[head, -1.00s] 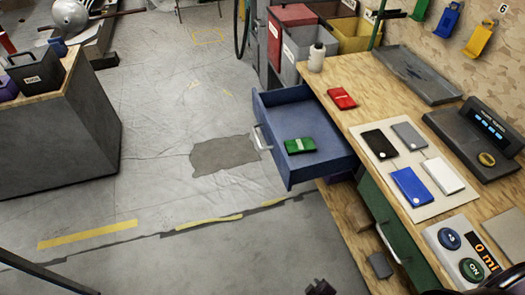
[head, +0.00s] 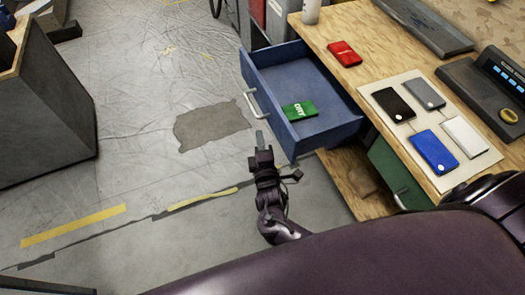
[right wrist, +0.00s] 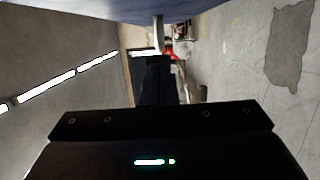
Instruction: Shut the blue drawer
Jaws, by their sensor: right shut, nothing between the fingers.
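The blue drawer (head: 300,85) stands pulled out from the workbench in the head view, with a silver handle (head: 262,101) on its front. A small green packet (head: 299,110) lies inside it. My right gripper (head: 260,140) is shut and empty, just in front of the drawer's near front corner and slightly below the handle in the picture. Whether it touches the drawer front cannot be told. In the right wrist view a blue surface of the drawer (right wrist: 215,6) fills the top edge, above the dark fingers. My left gripper is not in view.
The wooden workbench top (head: 385,75) holds a red packet (head: 344,53) and a pale board (head: 455,178) with several flat devices. A green drawer (head: 390,172) sits below, at the right. A grey cabinet (head: 45,105) stands at the left; the floor between is open.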

